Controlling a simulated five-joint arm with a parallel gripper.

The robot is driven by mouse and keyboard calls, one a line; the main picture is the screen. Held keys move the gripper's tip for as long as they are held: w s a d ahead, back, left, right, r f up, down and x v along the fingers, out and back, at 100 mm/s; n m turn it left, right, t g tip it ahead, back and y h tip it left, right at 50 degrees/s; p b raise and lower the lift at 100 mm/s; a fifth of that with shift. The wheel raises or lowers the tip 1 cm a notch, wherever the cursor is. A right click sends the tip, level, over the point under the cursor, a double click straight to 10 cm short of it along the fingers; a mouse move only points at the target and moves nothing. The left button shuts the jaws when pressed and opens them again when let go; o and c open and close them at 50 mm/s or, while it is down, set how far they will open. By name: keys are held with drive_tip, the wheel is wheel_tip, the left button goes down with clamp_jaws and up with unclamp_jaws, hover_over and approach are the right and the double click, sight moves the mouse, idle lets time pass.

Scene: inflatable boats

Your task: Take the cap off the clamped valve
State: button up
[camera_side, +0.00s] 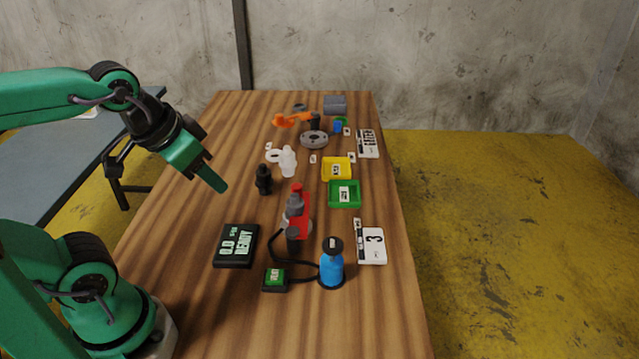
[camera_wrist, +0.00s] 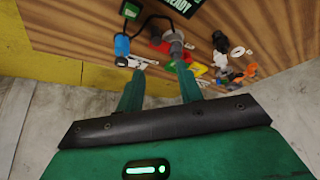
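A grey valve (camera_side: 295,207) stands upright in a red clamp (camera_side: 305,228) near the middle of the wooden table. A small red piece (camera_side: 297,187) sits on its top and looks like the cap. My gripper (camera_side: 222,186) is in the air to the left of the valve, above the table and touching nothing. In the wrist view my gripper (camera_wrist: 160,82) has its two green fingers apart with nothing held between them. The grey valve (camera_wrist: 175,38) shows beyond the fingertips there, small and partly unclear.
A black display (camera_side: 236,246), a green-topped box (camera_side: 276,279) and a blue bottle (camera_side: 332,265) with a black hose stand nearer. A green tray (camera_side: 357,188) and a yellow tray (camera_side: 336,180) lie to the right. A black part (camera_side: 264,180) and a white part (camera_side: 288,162) stand beyond.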

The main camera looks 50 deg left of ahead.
drive_tip(key=o, duration=0.6)
drive_tip(key=shift+o, duration=0.2)
drive_tip(key=shift+w, duration=0.15)
drive_tip(key=n+g, duration=0.4)
drive_tip(key=g, duration=0.1)
hover_over(295, 195)
drive_tip(key=f, duration=0.6)
drive_tip(key=s+f, duration=0.1)
drive_tip(key=f, duration=0.2)
drive_tip(key=shift+d+f, duration=0.2)
drive_tip(key=shift+f, duration=0.15)
drive_tip(key=shift+w+a+f+g, duration=0.15)
drive_tip(key=shift+w+f+g, duration=0.15)
drive_tip(key=shift+w+f, duration=0.25)
drive_tip(key=shift+s+f, duration=0.1)
drive_tip(key=shift+f, duration=0.05)
drive_tip(key=shift+f, duration=1.2)
